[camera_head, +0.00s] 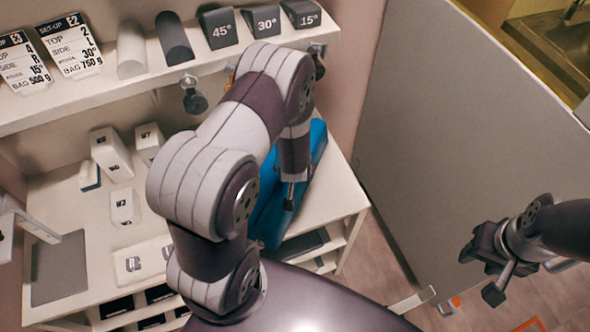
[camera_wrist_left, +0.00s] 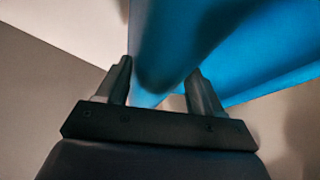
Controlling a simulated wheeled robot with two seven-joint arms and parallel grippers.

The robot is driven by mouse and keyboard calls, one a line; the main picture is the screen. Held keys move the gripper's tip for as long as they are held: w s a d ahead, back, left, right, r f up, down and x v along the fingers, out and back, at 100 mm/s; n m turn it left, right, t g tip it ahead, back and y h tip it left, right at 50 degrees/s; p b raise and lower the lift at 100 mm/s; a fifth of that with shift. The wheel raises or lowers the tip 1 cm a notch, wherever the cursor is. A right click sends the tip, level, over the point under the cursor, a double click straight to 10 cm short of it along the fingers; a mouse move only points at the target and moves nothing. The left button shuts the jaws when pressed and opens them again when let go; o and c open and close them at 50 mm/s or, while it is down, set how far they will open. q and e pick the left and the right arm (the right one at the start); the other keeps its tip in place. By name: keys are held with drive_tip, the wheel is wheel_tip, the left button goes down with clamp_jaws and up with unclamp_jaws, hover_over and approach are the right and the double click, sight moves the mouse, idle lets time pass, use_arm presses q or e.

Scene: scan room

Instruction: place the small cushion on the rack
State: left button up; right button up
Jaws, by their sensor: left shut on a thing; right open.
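My left gripper (camera_head: 290,194) is at the blue padded thing (camera_head: 314,150) on the right part of the white table. In the left wrist view, the two fingers (camera_wrist_left: 160,90) are shut on a blue piece (camera_wrist_left: 165,50), with more blue surface beside it on the right. I take this blue thing to be the cushion; my left arm hides much of it in the head view. I cannot tell whether it is lifted off the table. The rack may be the white wall shelf (camera_head: 120,90) above the table. My right gripper (camera_head: 482,272) is open and empty, out at the right.
The shelf holds black wedges marked 45° (camera_head: 219,28), 30° (camera_head: 266,21) and 15° (camera_head: 301,13), rolls (camera_head: 173,38) and sign cards (camera_head: 68,45). White blocks (camera_head: 112,153) stand on the table (camera_head: 70,200). A grey partition (camera_head: 470,130) stands to the right.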

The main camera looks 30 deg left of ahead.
use_arm(q)
drive_tip(key=shift+w+f, duration=0.1)
drive_tip(key=shift+f, duration=0.1)
drive_tip(key=o, duration=1.6)
drive_tip(key=shift+c, duration=0.2)
drive_tip(key=shift+r, duration=0.35)
drive_tip(key=s+d+r+m+g+h+p, duration=0.1)
drive_tip(key=s+d+r+g, duration=0.1)
drive_tip(key=s+r, duration=0.4)
drive_tip(key=s+d+r+g+h, duration=0.1)
drive_tip(key=s+d+r, duration=0.3)
drive_tip(key=r, duration=1)
drive_tip(key=shift+s+d+m+g+h+p, duration=0.4)
drive_tip(key=shift+s+g, duration=0.1)
drive_tip(key=shift+s, duration=0.5)
